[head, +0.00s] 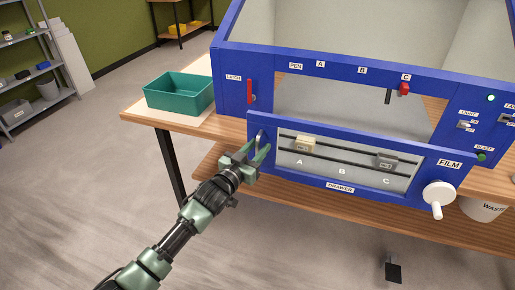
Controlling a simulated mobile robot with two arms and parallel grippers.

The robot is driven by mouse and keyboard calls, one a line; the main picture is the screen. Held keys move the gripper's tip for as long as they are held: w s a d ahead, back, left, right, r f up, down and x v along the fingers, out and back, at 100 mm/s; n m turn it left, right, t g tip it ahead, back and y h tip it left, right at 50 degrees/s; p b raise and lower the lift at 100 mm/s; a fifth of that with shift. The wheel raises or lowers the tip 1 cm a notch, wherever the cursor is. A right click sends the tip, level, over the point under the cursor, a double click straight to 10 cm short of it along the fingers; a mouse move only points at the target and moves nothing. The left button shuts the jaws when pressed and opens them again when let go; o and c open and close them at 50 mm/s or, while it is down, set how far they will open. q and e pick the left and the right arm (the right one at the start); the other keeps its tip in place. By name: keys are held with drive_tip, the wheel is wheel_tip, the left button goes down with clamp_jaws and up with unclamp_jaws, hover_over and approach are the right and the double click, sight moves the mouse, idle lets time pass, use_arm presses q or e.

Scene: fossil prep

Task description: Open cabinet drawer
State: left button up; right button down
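The blue cabinet (232,62) stands on a wooden bench. Its blue-framed front panel (370,196) carries the label DRAWER along the lower edge and a pale inset with rails marked A, B and C. A small grey handle (261,138) is at the panel's left end. My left gripper (258,150) is at this handle, with its green fingers close to or around it. Whether the fingers press on the handle is too small to tell. My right gripper is out of view.
A white crank knob (438,195) sticks out at the panel's right end. A red latch lever (250,91) is above the handle. A teal bin (180,92) sits on the bench to the left. A waste bucket (483,208) is at right. Floor in front is mostly clear.

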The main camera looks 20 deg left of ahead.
use_arm(q)
drive_tip(key=shift+s+f, duration=0.1)
drive_tip(key=shift+s, duration=0.25)
drive_tip(key=b+v, duration=0.2)
drive_tip(key=v, duration=0.5)
drive_tip(key=shift+a, duration=0.1)
